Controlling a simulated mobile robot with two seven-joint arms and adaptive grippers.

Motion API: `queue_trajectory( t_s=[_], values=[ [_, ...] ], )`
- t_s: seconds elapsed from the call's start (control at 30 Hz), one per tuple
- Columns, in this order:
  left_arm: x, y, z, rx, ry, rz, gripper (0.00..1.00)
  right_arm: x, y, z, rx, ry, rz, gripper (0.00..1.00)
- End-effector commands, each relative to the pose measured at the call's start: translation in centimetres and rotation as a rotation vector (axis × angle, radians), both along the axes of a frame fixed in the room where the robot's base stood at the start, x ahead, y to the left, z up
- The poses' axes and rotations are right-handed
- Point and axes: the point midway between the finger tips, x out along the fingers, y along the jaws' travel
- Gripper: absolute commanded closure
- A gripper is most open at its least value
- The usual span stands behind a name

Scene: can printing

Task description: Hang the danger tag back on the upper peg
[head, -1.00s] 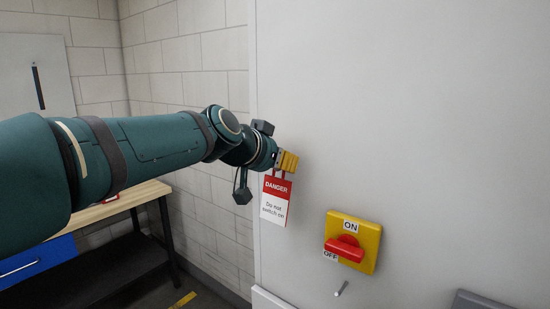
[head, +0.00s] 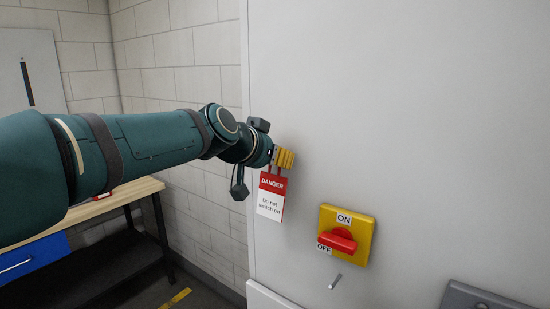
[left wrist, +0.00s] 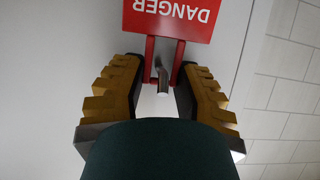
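The danger tag (head: 271,195), white with a red header, hangs upright just below my left gripper (head: 285,158), in front of the grey panel. In the left wrist view the tag (left wrist: 172,15) appears upside down. A metal peg (left wrist: 163,80) shows between those legs. I cannot tell whether the loop rests on it. In the head view this peg is hidden behind the gripper. My right gripper is not in view.
A yellow rotary switch with a red handle (head: 338,240) is mounted at the lower right of the tag. A lower peg (head: 335,281) sticks out below it. A grey box (head: 485,298) is at the bottom right. A wooden-topped bench (head: 105,203) stands at the left.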

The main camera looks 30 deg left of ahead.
Motion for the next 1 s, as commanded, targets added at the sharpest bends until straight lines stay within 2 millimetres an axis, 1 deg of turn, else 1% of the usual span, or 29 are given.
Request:
queue_trajectory(
  t_s=[0.03, 0.07, 0.37, 0.47, 0.57, 0.9, 1.0],
  values=[
    [0.0, 0.0, 0.0, 0.0, 0.0, 0.0, 0.49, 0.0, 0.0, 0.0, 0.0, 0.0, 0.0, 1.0],
    [0.0, 0.0, 0.0, 0.0, 0.0, 0.0, 0.39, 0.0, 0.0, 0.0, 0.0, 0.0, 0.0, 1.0],
    [0.0, 0.0, 0.0, 0.0, 0.0, 0.0, 0.39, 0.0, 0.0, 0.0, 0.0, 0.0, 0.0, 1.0],
    [-0.4, 0.0, 0.3, 0.001, -0.001, 0.0, 0.39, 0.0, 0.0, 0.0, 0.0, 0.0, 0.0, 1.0],
    [-1.4, 0.0, 0.8, 0.003, -0.002, -0.001, 0.39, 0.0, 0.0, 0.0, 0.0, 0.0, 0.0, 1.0],
    [-7.4, 0.4, 4.0, 0.002, -0.004, 0.0, 0.39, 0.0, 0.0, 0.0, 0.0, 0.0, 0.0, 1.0],
    [-8.8, 0.6, 4.7, 0.002, -0.004, 0.0, 0.39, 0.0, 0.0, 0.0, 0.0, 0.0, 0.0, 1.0]
  ],
)
